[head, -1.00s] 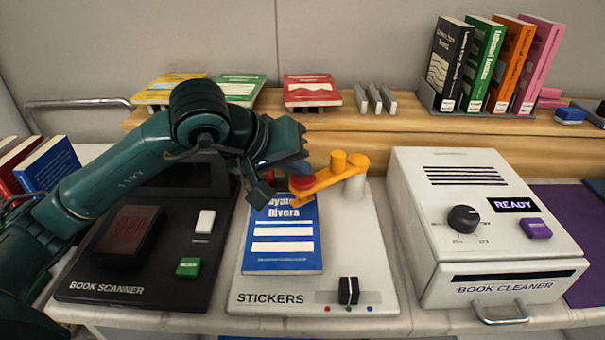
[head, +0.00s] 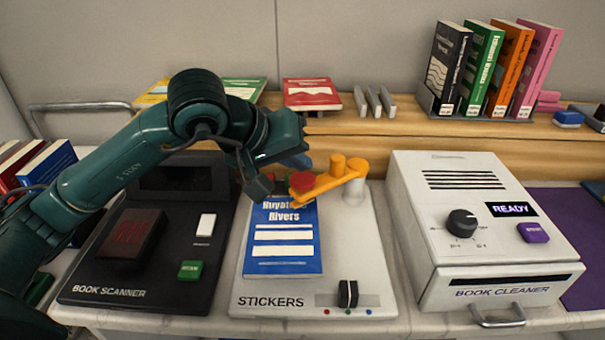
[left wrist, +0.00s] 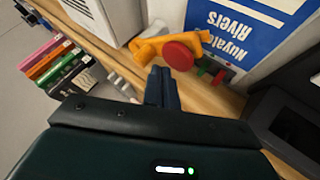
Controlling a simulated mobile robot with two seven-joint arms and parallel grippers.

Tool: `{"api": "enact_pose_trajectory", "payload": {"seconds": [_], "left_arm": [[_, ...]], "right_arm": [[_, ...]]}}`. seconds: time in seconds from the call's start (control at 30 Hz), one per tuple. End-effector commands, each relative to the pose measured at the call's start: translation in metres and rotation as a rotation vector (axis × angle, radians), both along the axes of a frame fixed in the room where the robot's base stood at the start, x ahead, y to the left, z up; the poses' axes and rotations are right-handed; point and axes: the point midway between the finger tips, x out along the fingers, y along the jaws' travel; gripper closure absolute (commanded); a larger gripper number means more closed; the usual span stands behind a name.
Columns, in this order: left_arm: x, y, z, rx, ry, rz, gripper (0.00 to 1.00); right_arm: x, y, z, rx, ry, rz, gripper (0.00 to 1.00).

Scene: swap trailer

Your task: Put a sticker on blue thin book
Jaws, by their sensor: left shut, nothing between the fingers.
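The blue thin book (head: 283,250) lies flat on the white sticker station (head: 360,262), cover up, with its title and white bars showing. An orange swing arm (head: 325,185) with a red round head (head: 301,181) reaches over the book's upper right corner. My left gripper (head: 290,163) is shut and empty, just behind and above the red head, apart from it as far as I can tell. In the left wrist view the shut fingers (left wrist: 161,88) point toward the red head (left wrist: 178,56), with the book (left wrist: 235,32) beyond. My right gripper is out of view.
A black book scanner (head: 150,245) stands left and a white book cleaner (head: 475,230) right. A wooden shelf (head: 400,130) behind holds flat books, grey dividers and upright books (head: 490,70). A slider (head: 348,293) sits at the station's front.

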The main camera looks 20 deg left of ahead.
Motion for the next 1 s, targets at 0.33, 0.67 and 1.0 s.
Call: {"api": "enact_pose_trajectory", "payload": {"seconds": [0.33,0.67,1.0], "left_arm": [[0.0,0.0,0.004,0.0,-0.002,0.001,1.0],[0.0,0.0,0.037,-0.001,-0.002,0.001,1.0],[0.0,0.0,0.05,0.0,-0.001,0.001,1.0]], "right_arm": [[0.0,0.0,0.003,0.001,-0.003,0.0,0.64],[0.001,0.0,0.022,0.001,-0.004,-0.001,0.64],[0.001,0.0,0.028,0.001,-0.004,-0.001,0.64]]}}
